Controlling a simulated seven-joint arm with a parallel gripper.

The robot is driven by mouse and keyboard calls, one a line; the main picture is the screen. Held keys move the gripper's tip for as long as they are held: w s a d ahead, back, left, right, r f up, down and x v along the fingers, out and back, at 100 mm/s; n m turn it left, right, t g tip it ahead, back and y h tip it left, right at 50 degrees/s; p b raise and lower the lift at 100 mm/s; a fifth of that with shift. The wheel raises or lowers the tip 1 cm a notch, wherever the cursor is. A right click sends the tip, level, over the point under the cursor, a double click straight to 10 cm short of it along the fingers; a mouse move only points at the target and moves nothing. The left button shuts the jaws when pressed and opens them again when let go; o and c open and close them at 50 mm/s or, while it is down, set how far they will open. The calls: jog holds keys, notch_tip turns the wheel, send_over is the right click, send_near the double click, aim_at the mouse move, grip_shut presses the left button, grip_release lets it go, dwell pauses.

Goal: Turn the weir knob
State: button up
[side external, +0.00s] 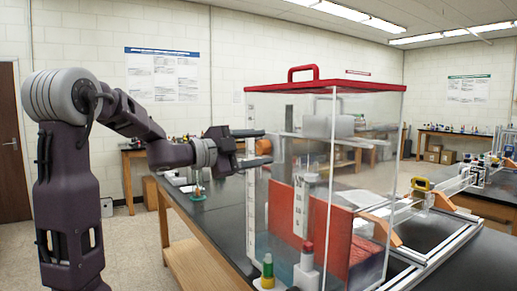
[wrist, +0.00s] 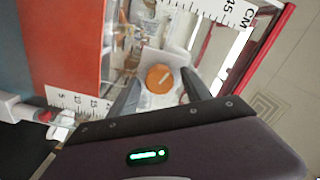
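The weir knob is a round orange knob (wrist: 160,77) with a pale bar across its face, in the upper middle of the wrist view. It also shows as a small orange patch at the tank's left side in the side external view (side external: 264,147). My gripper (side external: 262,146) is level there, fingers open and pointing right. In the wrist view my two grey fingertips (wrist: 160,82) stand left and right of the knob with gaps beside it. I cannot tell how deep the knob sits between them. The clear tank (side external: 325,88) has a red lid with a handle.
A red-orange panel (side external: 338,232) stands inside the tank. White rulers (wrist: 222,8) run near the knob. The black bench top (side external: 215,222) has free room left of the tank.

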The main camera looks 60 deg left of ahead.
jog(key=s, duration=0.7)
dwell(0.4)
jog(key=s+d+f+n+g, duration=1.2)
jog(key=s+d+f, duration=0.5)
jog(key=d, duration=0.4)
jog(key=shift+s+d+f, duration=0.2)
jog(key=shift+s+f, duration=0.2)
jog(key=shift+s, duration=0.3)
